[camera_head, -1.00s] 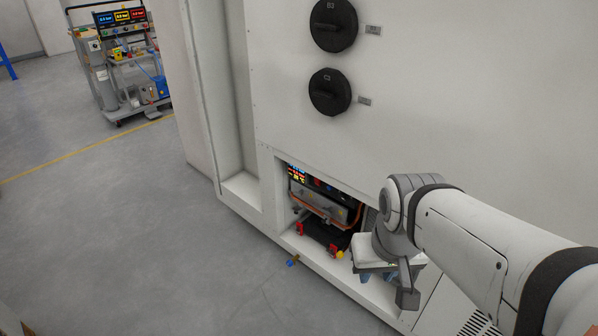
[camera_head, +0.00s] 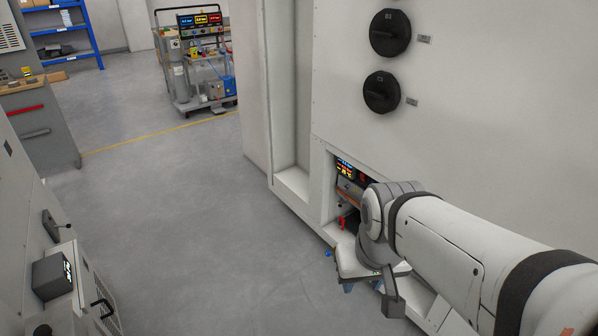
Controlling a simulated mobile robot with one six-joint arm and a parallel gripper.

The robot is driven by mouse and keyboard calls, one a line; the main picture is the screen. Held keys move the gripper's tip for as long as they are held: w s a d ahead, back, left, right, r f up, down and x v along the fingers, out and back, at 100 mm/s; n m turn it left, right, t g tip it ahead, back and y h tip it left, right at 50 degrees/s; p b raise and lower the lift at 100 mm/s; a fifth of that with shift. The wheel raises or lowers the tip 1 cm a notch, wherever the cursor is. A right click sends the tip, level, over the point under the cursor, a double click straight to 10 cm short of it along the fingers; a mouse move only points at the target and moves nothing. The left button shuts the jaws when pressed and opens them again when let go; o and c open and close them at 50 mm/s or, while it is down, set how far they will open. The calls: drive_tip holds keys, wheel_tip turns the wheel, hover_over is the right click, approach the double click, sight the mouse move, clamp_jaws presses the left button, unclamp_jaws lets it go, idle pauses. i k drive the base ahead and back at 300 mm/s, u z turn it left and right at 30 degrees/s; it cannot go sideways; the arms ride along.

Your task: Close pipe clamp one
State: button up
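My arm reaches in from the right toward a low opening (camera_head: 326,190) in a large white cabinet. My gripper (camera_head: 362,282) is at the arm's end, in front of the opening, and mostly hidden by my wrist. Whether its fingers are apart or together does not show. Inside the opening are a lit display (camera_head: 345,167) and a small red part (camera_head: 341,222), which may belong to a pipe clamp. My arm hides the rest of the opening. No pipe clamp can be made out clearly, and its state cannot be told.
Two black rotary knobs, an upper (camera_head: 390,33) and a lower (camera_head: 381,92), are on the cabinet face. A small blue part (camera_head: 328,253) shows by the cabinet's base. A cart (camera_head: 203,100) stands at the back. Grey equipment (camera_head: 52,275) lines the left. The floor (camera_head: 190,200) between is clear.

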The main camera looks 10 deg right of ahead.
sight(341, 202)
drive_tip(key=u, duration=1.2)
drive_tip(key=i, duration=1.25)
drive_tip(key=z, duration=2.5)
